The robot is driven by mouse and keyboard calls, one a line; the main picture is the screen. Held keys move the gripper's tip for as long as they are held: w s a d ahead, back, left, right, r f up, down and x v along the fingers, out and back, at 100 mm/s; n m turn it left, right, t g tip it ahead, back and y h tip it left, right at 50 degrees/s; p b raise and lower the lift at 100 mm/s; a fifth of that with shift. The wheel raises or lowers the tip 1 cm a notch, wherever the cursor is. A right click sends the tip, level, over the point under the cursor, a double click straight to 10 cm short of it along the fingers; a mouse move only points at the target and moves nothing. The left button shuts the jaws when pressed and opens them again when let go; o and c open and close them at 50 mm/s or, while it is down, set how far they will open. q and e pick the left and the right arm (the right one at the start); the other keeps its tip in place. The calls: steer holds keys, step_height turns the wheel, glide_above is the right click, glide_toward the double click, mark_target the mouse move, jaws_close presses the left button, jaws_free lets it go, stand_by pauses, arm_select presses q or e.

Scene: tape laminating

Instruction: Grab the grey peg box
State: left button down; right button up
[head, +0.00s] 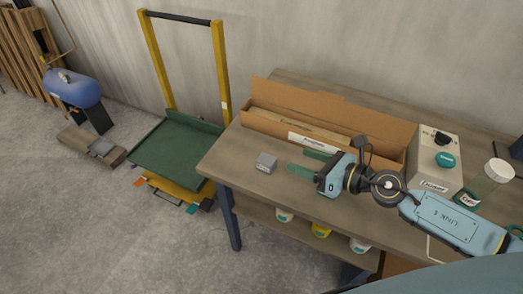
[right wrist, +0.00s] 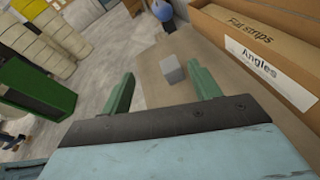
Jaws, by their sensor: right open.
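The grey peg box (head: 265,163) is a small grey block on the wooden table (head: 237,160), near its left end and in front of the cardboard box. My right gripper (head: 306,162) is to the right of it, with its green fingers pointing left toward it. The fingers are open and empty, apart from the block. In the right wrist view the grey peg box (right wrist: 172,69) lies beyond the fingertips, between them but nearer the right finger (right wrist: 160,82). My left gripper is not in view.
A long open cardboard box (head: 375,128) with labelled strips stands at the table's back. A grey control box (head: 432,165) and a white-lidded jar (head: 497,172) stand at the right. A green cart (head: 175,150) is left of the table. Tabletop around the block is clear.

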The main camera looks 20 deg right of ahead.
mark_target(274, 163)
steer(key=f+n+g, duration=0.2)
steer(key=n, duration=0.1)
steer(key=shift+w+d+f, duration=0.1)
steer(key=shift+w+d, duration=0.05)
steer(key=shift+d, duration=0.25)
steer(key=shift+w+a+f+n, duration=0.1)
steer(key=shift+w+f+n, duration=0.15)
steer(key=shift+n, duration=0.15)
steer(key=x, duration=0.6)
steer(key=shift+w+a+f, duration=0.1)
steer(key=shift+a+f, duration=0.15)
steer(key=shift+a, duration=0.05)
steer(key=shift+w+a+f, duration=0.2)
steer(key=shift+w+a, duration=0.1)
steer(key=shift+w+a+f+b, duration=0.65)
steer(key=shift+w+f+b, duration=0.15)
steer(key=shift+w, duration=0.05)
steer(key=shift+x, duration=1)
steer(key=shift+w+a+f, duration=0.1)
steer(key=shift+w, duration=0.05)
steer(key=shift+c, duration=0.5)
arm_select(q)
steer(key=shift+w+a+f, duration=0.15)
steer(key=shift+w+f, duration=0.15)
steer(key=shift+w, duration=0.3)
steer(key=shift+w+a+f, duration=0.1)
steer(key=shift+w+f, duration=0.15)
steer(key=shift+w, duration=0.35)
arm_select(e)
steer(key=c, duration=1)
